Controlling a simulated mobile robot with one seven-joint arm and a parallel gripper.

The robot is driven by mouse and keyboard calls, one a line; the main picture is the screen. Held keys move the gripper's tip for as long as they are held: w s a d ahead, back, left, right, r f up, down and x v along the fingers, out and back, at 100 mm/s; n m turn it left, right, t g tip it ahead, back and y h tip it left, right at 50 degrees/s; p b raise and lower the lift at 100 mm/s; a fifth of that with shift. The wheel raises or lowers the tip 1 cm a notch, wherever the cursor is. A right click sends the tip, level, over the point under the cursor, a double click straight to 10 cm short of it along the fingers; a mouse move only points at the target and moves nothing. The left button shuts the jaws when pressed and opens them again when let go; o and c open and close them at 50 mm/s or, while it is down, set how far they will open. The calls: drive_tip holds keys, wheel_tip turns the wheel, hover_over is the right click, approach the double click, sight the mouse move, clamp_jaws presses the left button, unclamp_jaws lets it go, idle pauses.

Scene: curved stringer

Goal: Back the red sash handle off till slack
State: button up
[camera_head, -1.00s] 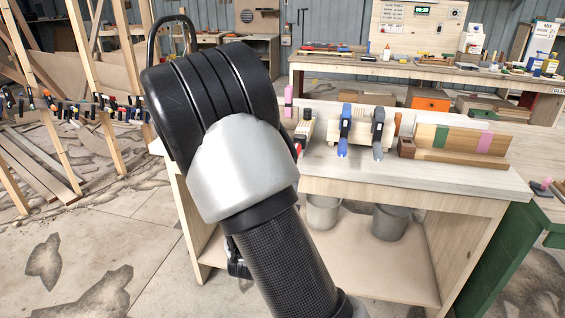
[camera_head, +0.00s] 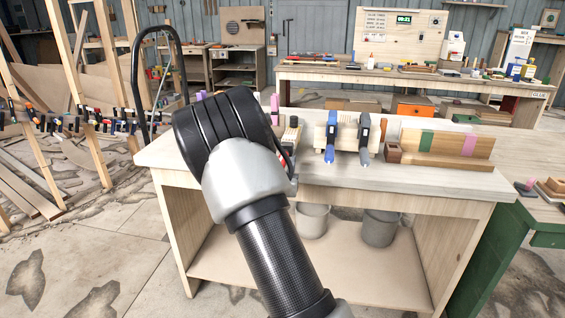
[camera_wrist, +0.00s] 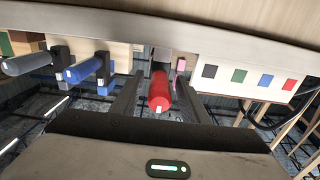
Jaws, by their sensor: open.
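The red sash handle (camera_wrist: 160,91) shows in the wrist view, its rounded end toward the camera. My gripper (camera_wrist: 158,82) is open, with one dark finger on each side of the red handle; I cannot tell whether either finger touches it. In the head view my arm covers the gripper and most of the red-handled clamp. To the left in the wrist view are a blue handle (camera_wrist: 85,69) and a grey handle (camera_wrist: 26,62). Their clamps, the blue one (camera_head: 331,142) and the grey one (camera_head: 364,142), show on the bench in the head view.
The pale workbench (camera_head: 440,180) carries the clamps and a wooden block with green and pink bands (camera_head: 450,143) on the right. Two grey buckets (camera_head: 380,228) stand on its lower shelf. A green-sided bench (camera_head: 500,250) is close on the right. Open floor lies to the left.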

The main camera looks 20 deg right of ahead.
drive_tip(key=shift+w+d, duration=0.35)
drive_tip(key=shift+w, duration=0.15)
clamp_jaws()
